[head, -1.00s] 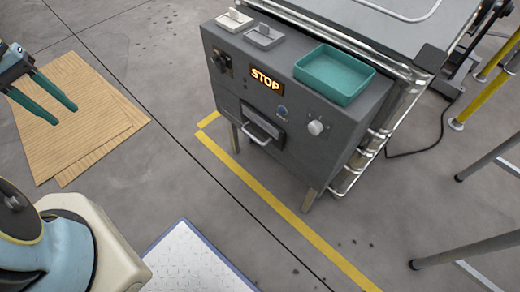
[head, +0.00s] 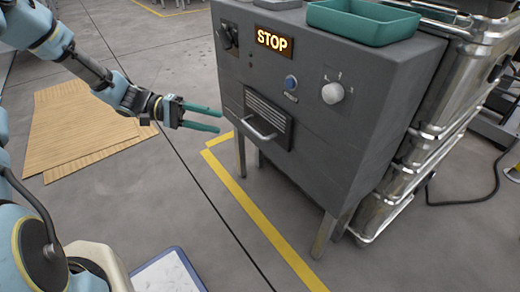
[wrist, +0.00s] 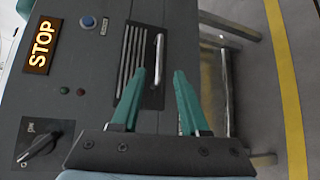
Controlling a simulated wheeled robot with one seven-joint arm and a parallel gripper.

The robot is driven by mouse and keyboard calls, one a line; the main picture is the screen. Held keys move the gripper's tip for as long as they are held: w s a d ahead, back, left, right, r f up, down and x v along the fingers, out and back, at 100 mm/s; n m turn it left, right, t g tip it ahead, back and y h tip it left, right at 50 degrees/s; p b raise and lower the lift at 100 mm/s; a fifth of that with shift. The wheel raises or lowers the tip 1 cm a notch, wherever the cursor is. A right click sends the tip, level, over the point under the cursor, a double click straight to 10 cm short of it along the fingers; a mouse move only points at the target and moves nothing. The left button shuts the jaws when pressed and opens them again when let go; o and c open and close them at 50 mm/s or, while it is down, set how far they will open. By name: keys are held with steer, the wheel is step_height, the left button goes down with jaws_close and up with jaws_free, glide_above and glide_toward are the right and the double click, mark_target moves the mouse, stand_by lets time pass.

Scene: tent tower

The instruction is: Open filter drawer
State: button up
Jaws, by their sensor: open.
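The filter drawer (head: 267,118) is a small dark panel with slats and a pale bar handle (head: 260,129), low on the front of the grey machine cabinet (head: 330,140). It looks closed, nearly flush with the front. My gripper (head: 221,121) has two green fingers, open and empty, pointing right towards the drawer from its left, apart from it. In the wrist view the open fingers of my gripper (wrist: 159,72) point at the drawer (wrist: 130,58), with the handle (wrist: 158,58) showing between and beyond the fingertips.
The cabinet front also has a lit STOP sign (head: 274,41), a blue button (head: 291,81), a white knob (head: 332,93) and a black rotary switch (wrist: 38,143). A teal tray (head: 362,22) sits on top. Cardboard sheets (head: 80,135) lie on the floor at left. Floor before the cabinet is clear.

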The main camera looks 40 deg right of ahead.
mark_target(253, 130)
steer(key=b+x, duration=0.3)
steer(key=x, duration=0.8)
steer(key=shift+d, duration=0.25)
jaws_close()
stand_by(1.1)
